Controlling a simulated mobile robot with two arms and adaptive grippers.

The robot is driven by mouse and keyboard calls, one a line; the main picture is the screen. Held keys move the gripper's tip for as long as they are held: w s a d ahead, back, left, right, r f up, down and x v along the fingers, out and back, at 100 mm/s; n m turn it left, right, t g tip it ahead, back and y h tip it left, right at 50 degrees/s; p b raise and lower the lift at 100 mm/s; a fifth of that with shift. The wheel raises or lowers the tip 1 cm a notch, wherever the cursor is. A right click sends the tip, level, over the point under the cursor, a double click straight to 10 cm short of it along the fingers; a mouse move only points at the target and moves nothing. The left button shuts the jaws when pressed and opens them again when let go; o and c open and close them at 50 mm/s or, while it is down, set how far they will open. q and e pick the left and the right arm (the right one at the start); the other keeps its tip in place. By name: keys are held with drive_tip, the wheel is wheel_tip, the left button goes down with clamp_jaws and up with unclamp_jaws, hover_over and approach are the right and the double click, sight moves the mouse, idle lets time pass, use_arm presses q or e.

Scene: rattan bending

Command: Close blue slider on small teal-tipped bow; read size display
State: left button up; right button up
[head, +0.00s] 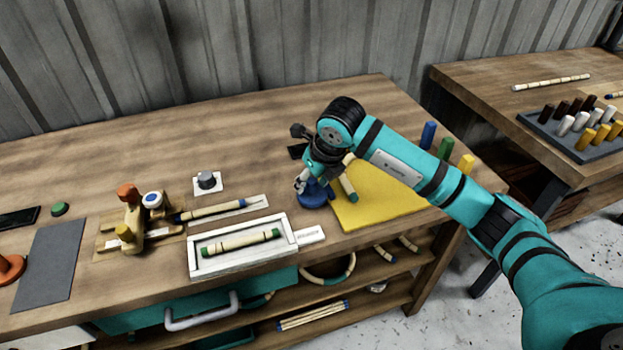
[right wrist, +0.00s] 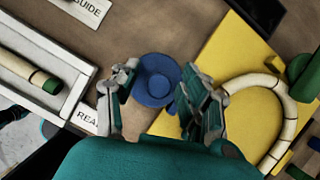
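A round blue piece with a raised centre (head: 315,195), perhaps the blue slider, stands on the table at the left edge of a yellow mat. It also shows in the right wrist view (right wrist: 155,78). My right gripper (right wrist: 157,72) is open and empty, its two fingers apart above and around that piece; contact cannot be told. In the head view the gripper (head: 309,175) hides part of the mat. A curved pale rattan bow (right wrist: 290,115) lies on the mat, right of the gripper; its green-tipped end (head: 350,188) shows in the head view. No size reading is legible. My left gripper is out of view.
The yellow mat (head: 385,205) has blue (head: 429,135), green (head: 445,148) and yellow (head: 466,164) posts near its far edge. A white tray (head: 193,262) with a green-tipped stick stands left, beside a partly legible label (head: 311,236). A wooden jig (head: 133,218) stands further left.

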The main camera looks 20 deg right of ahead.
sight(330, 186)
drive_tip(key=c, duration=0.8)
drive_tip(key=d+b, duration=0.1)
drive_tip(key=d, duration=0.3)
drive_tip(key=shift+w+d, duration=0.1)
drive_tip(key=shift+d, duration=0.2)
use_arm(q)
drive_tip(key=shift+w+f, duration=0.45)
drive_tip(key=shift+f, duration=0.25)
use_arm(e)
drive_tip(key=shift+r, duration=0.1)
drive_tip(key=o, duration=0.5)
drive_tip(key=shift+w, duration=0.1)
drive_tip(key=o, duration=0.4)
drive_tip(key=shift+d, duration=0.35)
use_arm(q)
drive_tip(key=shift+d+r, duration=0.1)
use_arm(e)
drive_tip(key=shift+o, duration=0.2)
drive_tip(key=shift+a, duration=0.2)
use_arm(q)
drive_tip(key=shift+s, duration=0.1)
